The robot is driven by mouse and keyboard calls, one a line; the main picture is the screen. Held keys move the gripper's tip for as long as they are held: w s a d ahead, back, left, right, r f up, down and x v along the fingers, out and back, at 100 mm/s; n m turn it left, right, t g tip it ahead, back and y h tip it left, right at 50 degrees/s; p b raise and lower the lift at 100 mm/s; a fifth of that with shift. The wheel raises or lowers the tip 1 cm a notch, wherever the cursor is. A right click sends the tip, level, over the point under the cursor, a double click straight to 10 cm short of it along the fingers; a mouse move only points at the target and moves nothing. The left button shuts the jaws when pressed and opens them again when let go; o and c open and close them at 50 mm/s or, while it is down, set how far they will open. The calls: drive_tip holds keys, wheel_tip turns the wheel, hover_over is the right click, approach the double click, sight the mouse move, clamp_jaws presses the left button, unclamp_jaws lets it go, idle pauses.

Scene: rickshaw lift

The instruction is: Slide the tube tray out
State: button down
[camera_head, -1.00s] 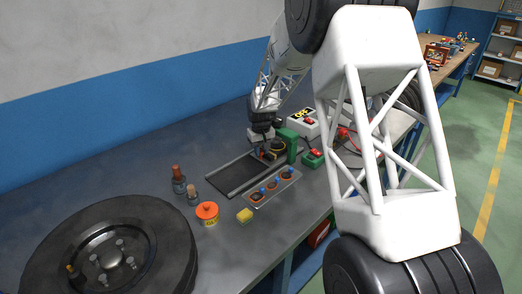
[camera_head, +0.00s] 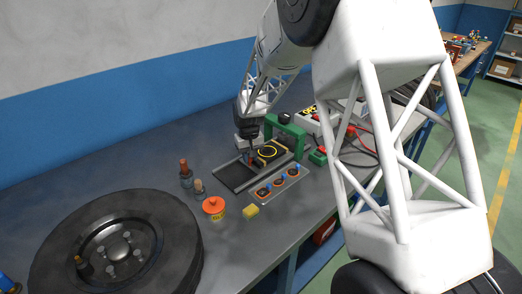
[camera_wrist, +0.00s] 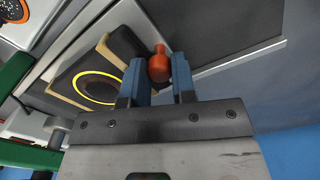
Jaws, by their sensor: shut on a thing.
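The tube tray (camera_head: 282,146) is a dark, tan-edged tray bearing a black tube with a yellow ring (camera_head: 268,151). It sits on a railed dark bed (camera_head: 238,176), on the green arch's left side. In the wrist view, the tan edge (camera_wrist: 66,97) and yellow ring (camera_wrist: 99,88) show at left. A red-orange knob (camera_wrist: 159,68) stands at the tray's edge. My gripper (camera_wrist: 160,74) has its blue fingers on either side of the knob, shut on it. In the head view my gripper (camera_head: 249,156) is small and partly hides the tray's near end.
A green arch (camera_head: 290,128) stands at the tray's right end. The bed's left part is bare.

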drive_tip(key=s+a, duration=0.7)
drive_tip(key=shift+s+a, duration=0.3)
drive_tip(key=shift+a, duration=0.05)
drive_tip(key=c, duration=1.1)
unclamp_jaws()
drive_tip(key=shift+s+a, duration=0.1)
drive_tip(key=shift+o, duration=0.8)
drive_tip(key=shift+r, duration=0.1)
wheel_tip(320, 180, up, 8)
